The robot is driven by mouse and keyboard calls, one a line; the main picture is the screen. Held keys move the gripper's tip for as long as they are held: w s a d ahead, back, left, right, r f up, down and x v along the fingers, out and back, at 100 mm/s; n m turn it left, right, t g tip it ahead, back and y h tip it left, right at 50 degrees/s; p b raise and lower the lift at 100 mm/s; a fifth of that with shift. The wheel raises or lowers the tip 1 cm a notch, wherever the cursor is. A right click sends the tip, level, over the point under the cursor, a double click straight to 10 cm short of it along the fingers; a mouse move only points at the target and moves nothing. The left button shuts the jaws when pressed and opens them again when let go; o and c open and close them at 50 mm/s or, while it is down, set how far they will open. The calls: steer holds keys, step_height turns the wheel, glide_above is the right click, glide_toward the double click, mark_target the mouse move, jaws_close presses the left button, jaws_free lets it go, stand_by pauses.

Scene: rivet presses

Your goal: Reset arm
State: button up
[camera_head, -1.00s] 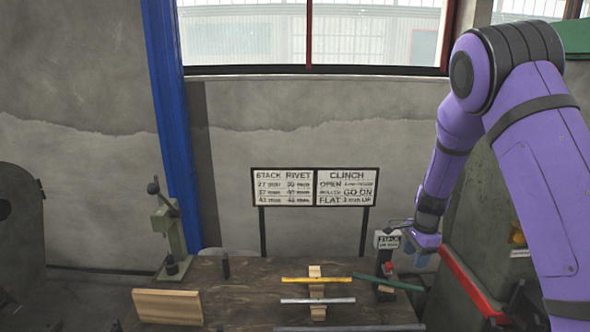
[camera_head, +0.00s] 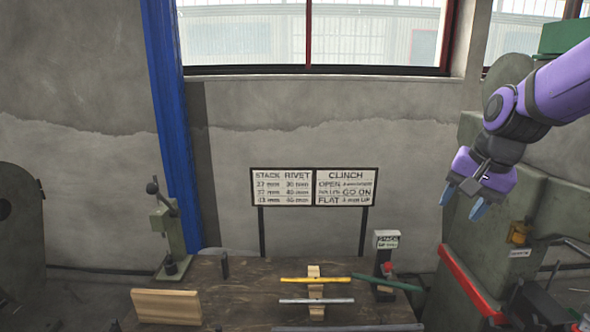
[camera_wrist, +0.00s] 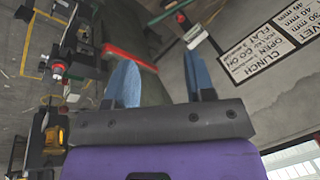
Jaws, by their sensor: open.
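My gripper (camera_head: 462,201) hangs in the air at the right of the head view, its two blue fingers spread and empty. My purple arm reaches in from the right edge above it. In the wrist view my gripper (camera_wrist: 160,84) shows its blue fingers apart with nothing between them. The gripper is clear of the table (camera_head: 240,296) and of the things on it.
A table-top stand (camera_head: 386,262) with a label, a green rod (camera_head: 388,282), a yellow rod (camera_head: 315,281) and a grey rod (camera_head: 317,301) lie below left. A green machine with a red bar (camera_head: 470,283) stands below the gripper. A sign (camera_head: 314,187) stands behind the table.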

steer(key=s+r+n+t, duration=0.1)
steer(key=s+r+n, duration=0.1)
steer(key=s, duration=0.7)
steer(key=s+r+n+t+h, duration=0.1)
steer(key=s+n, duration=0.3)
steer(key=s, duration=0.5)
steer(key=shift+s+a+r+n+h, duration=0.15)
steer(key=shift+s+r+n+h, duration=0.2)
steer(key=shift+r, duration=0.55)
